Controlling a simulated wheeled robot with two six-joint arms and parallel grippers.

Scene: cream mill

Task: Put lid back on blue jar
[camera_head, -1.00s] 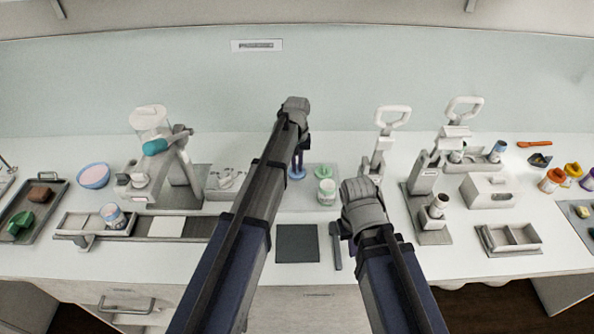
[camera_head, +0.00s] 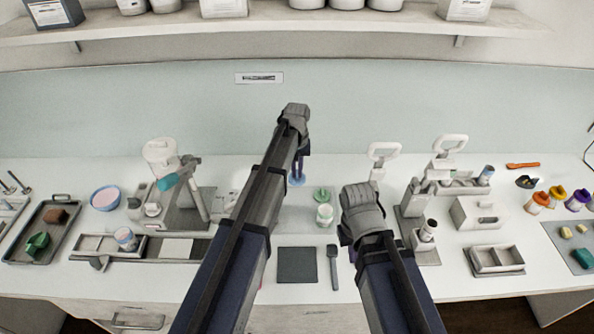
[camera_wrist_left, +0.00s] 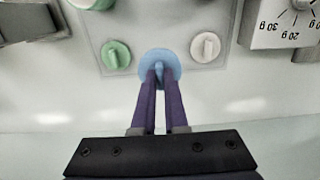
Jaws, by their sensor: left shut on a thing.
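A blue lid (camera_wrist_left: 170,58) with a small knob is between the fingertips of my left gripper (camera_wrist_left: 159,70), which is shut on the knob. The lid appears over or on a pale mat beside a green lid (camera_wrist_left: 117,55) and a white lid (camera_wrist_left: 205,46); contact with the mat is unclear. In the head view the blue lid (camera_head: 297,182) shows below my left gripper (camera_head: 297,175). A jar with blue markings (camera_head: 125,240) sits in the long tray at left; I cannot tell whether it is the blue jar. My right gripper (camera_head: 348,245) is mostly hidden by its wrist.
A white and green jar (camera_head: 324,215) stands near the green lid, between my arms. A dark square pad (camera_head: 297,266) and a dark tool (camera_head: 333,266) lie in front. A stand mill (camera_head: 165,180) is at left, lever presses (camera_head: 445,165) at right.

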